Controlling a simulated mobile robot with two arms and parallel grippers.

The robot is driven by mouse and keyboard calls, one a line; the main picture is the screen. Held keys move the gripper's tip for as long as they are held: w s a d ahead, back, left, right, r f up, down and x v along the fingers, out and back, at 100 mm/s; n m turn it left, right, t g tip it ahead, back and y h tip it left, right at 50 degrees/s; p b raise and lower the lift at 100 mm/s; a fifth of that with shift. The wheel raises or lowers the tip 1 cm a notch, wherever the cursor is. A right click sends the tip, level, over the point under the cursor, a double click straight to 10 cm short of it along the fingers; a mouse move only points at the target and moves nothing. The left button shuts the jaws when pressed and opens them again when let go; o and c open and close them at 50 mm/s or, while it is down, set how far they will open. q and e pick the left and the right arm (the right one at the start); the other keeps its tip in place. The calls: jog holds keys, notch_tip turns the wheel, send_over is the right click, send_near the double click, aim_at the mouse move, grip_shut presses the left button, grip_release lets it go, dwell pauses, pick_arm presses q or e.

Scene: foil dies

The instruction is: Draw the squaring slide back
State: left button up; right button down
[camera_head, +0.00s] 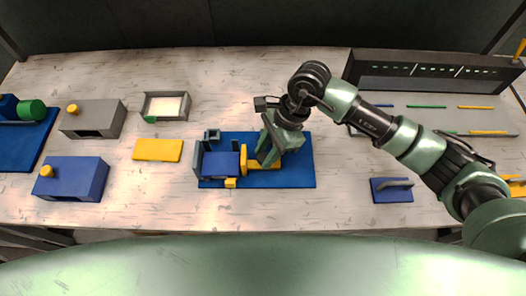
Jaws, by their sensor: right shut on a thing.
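A blue base plate (295,172) lies at the middle of the table. On its left part stands a blue block (220,165) with grey-blue upright pieces (211,138) behind it and at its left. A yellow slide (263,165) with an upright yellow face lies right of the blue block, close to it. My right gripper (266,160) points down over the slide and is shut on it. Its fingers hide part of the slide, and I cannot tell exactly where they grip. My left gripper is not in view.
At left are a grey box (95,120) and a blue box (72,180), each with a yellow knob, a yellow plate (157,150) and a small tray (166,95). At right are a blue block with a grey handle (391,190) and a dark rack (435,72). The table front is clear.

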jog(key=d+b, duration=0.3)
jog(key=d, duration=0.3)
jog(key=shift+d+f, duration=0.1)
jog(key=shift+d, duration=0.25)
jog(key=shift+d+b, duration=0.15)
jog(key=shift+b, duration=0.15)
jog(key=shift+w, duration=0.1)
jog(key=c, duration=1.2)
grip_release()
jog(key=shift+o, duration=0.6)
jog(key=shift+d, duration=0.1)
